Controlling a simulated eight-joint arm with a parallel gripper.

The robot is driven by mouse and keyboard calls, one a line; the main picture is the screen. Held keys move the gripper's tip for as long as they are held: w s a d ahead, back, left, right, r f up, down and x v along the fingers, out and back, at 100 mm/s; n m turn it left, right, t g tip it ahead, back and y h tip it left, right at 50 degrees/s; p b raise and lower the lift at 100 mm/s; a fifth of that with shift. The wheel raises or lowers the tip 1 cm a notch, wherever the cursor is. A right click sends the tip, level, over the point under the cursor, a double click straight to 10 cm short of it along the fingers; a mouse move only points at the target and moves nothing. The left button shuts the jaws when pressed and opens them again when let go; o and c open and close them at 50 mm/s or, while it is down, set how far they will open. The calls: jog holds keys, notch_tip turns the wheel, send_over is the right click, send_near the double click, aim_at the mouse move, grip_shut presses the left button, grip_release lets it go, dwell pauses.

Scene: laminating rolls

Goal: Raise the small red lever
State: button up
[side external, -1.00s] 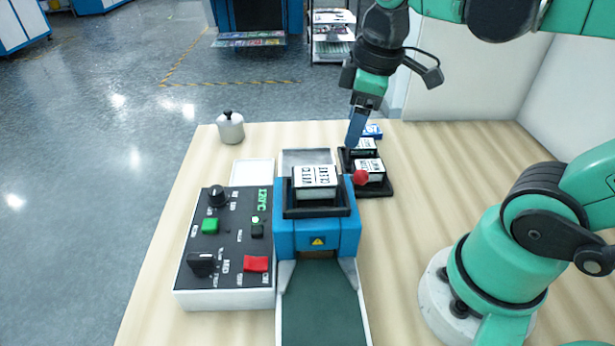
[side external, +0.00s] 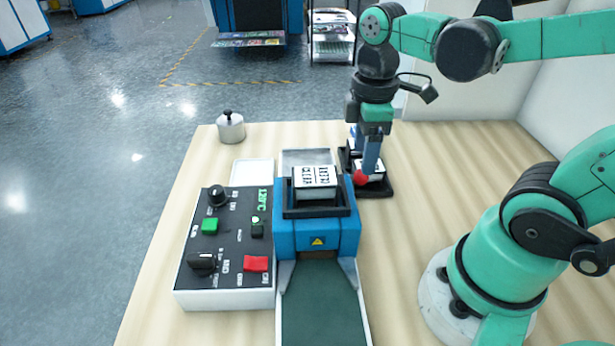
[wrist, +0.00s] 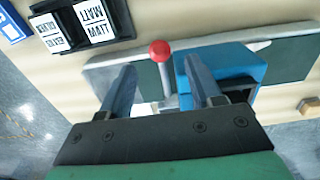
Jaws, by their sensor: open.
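The small red lever shows its round red knob (side external: 360,178) at the right side of the blue laminating machine (side external: 318,238). In the wrist view the red knob (wrist: 160,50) tops a pale stem beside the machine's blue body (wrist: 250,68). My gripper (side external: 370,172) points down right by the knob. In the wrist view my gripper (wrist: 160,72) is open, with one finger on either side of the lever. The knob shows in the gap, with no clear contact with either finger. The lever's foot is partly hidden.
A black tray (side external: 384,191) with white-labelled blocks stands just right of the machine, close to my gripper. A control panel (side external: 235,261) with buttons and knobs lies left of the machine. A lidded metal pot (side external: 230,128) stands at the back left. The table's right side behind my base is clear.

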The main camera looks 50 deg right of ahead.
aim_at(361, 175)
jog(key=shift+f, duration=0.15)
dwell(0.3)
jog(key=shift+f, duration=2.45)
jog(key=c, duration=0.7)
jog(key=shift+r, duration=2.35)
jog(key=o, duration=0.7)
jog(key=shift+r, duration=3)
